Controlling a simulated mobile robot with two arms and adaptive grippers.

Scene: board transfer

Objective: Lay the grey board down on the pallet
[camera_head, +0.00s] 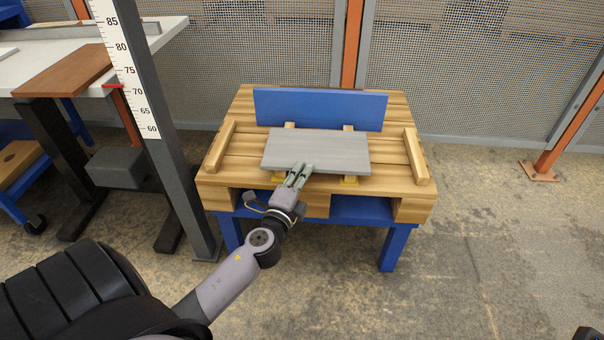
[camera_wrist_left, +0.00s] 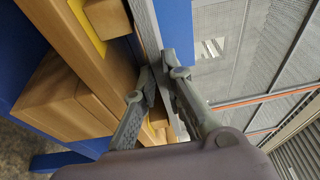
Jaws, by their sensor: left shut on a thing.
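The grey board (camera_head: 325,150) lies roughly flat above the wooden pallet (camera_head: 388,150), which stands on blue legs. My left gripper (camera_head: 298,175) is shut on the front edge of the board, left of its middle. In the left wrist view the fingers (camera_wrist_left: 161,80) pinch the board (camera_wrist_left: 148,28), seen edge-on. Wooden blocks with yellow pads (camera_head: 349,180) show under the board's front edge. I cannot tell whether the board touches them.
A blue upright panel (camera_head: 320,108) stands behind the board. Wooden rails (camera_head: 219,147) (camera_head: 416,157) flank it on the pallet. A grey post with a scale (camera_head: 155,120) stands to the left, near a white table (camera_head: 60,62). The floor to the right is clear.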

